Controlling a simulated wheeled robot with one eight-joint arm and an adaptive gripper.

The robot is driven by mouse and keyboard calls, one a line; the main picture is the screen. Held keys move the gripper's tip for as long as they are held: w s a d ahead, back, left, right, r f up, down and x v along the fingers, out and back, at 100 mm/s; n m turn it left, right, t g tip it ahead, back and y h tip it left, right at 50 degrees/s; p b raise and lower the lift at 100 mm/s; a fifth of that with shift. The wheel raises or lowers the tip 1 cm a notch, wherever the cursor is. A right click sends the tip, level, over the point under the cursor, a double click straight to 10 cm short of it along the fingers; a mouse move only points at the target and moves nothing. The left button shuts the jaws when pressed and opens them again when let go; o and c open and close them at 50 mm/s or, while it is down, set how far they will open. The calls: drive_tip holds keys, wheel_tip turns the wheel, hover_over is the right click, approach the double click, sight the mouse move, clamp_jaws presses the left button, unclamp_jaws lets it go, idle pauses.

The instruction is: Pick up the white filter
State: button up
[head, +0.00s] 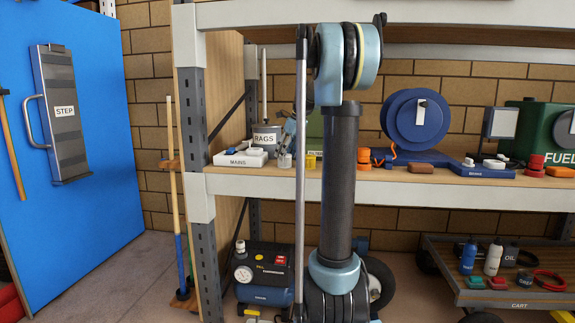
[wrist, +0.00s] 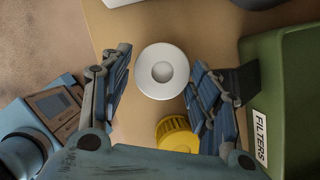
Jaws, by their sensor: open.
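The white filter (wrist: 162,84) shows in the wrist view as a round white disc with a darker dished centre, on the tan shelf board. My gripper (wrist: 160,68) is open, with one finger to the left of the filter and one to the right; the filter shows in the gap between them. I cannot tell the height between fingertips and filter. A yellow ribbed filter (wrist: 175,135) stands just below it in the picture, close to the right finger. In the head view my gripper (head: 287,143) is small, over the shelf, partly behind my arm; the white filter is hard to make out there.
A green bin labelled FILTERS (wrist: 290,95) stands close to the right of my gripper. In the head view a yellow filter (head: 311,162), the RAGS container (head: 262,132) and a white MAINS strip (head: 238,160) are nearby. A shelf post (head: 198,150) stands left.

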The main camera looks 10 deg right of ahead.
drive_tip(key=shift+x, duration=1.05)
drive_tip(key=c, duration=0.7)
drive_tip(key=shift+c, duration=0.2)
